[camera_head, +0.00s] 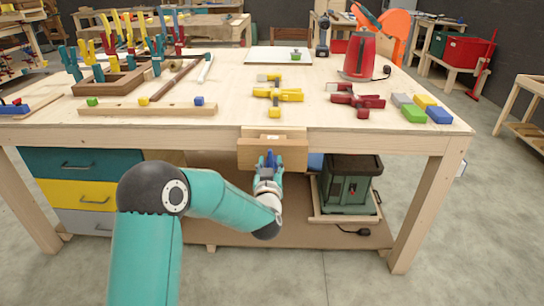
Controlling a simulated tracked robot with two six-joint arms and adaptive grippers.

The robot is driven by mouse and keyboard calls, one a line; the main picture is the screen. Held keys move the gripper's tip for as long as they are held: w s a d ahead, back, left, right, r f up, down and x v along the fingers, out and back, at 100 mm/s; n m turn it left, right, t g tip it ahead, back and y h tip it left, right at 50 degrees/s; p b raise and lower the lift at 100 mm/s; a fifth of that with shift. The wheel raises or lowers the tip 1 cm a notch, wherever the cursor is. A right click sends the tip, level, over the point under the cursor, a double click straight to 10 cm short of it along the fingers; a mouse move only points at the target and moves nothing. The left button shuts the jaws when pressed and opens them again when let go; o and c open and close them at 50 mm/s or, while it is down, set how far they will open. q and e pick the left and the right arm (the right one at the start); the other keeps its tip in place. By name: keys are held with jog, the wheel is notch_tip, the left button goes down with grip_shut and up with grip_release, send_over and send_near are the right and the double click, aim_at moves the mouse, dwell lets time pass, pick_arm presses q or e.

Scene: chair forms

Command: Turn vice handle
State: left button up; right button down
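The wooden vice (289,152) is mounted on the front edge of the workbench (225,118), near its middle. It has a pale block on top and a browner front jaw. My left gripper (269,158) is in front of the vice's front jaw, with its blue fingertips pointing up at the jaw's lower middle. The vice handle cannot be made out; the gripper covers that spot. I cannot tell whether the fingers touch anything or how far apart they are. My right gripper is not in view.
A wooden rail (150,109) lies near the front edge. Below are drawers (80,162) at left and a green machine (350,183) on the shelf.

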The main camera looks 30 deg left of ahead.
aim_at(271, 159)
pick_arm(q)
jog(key=shift+x, duration=1.8)
grip_shut()
